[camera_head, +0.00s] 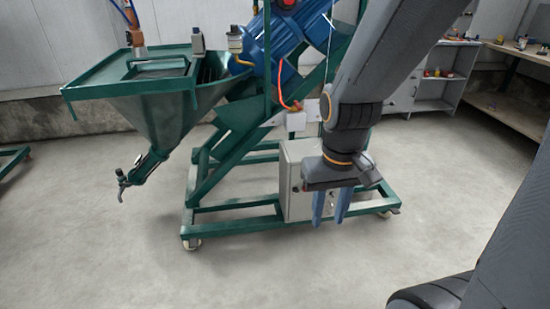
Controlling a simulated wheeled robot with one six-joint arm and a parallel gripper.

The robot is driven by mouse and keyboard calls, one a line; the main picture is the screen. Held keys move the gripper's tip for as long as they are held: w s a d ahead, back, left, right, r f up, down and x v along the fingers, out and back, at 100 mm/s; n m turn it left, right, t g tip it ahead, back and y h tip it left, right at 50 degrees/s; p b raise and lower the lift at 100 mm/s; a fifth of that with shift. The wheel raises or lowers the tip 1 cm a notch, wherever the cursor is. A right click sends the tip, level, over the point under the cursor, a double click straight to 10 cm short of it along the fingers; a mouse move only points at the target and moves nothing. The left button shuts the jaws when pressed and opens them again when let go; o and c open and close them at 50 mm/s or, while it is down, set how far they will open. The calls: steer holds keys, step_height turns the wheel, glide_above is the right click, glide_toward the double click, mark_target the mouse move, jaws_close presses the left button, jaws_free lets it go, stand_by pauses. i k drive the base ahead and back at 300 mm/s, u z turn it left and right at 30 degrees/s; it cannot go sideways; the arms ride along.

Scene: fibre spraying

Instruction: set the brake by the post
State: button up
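A green wheeled machine frame (240,225) stands on the floor, with a caster (192,243) at its front left corner and another caster (384,213) at its right end. A green upright post (267,62) rises near the blue motor. The brake is too small to make out at either caster. My gripper (329,222) points down in front of the frame's right part, near the right caster. Its two blue fingers stand apart with nothing seen between them. The fingers partly overlap the view of the frame's front rail; whether they touch it cannot be told.
A grey box (300,180) is mounted on the frame behind my gripper. A green hopper (150,105) with a spout (135,175) overhangs at left. A white shelf (440,80) and a workbench (510,110) stand at the back right. The concrete floor (300,280) in front is clear.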

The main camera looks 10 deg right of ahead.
mark_target(394, 211)
steer(key=z, duration=1.6)
steer(key=i, duration=1.05)
steer(key=u, duration=0.4)
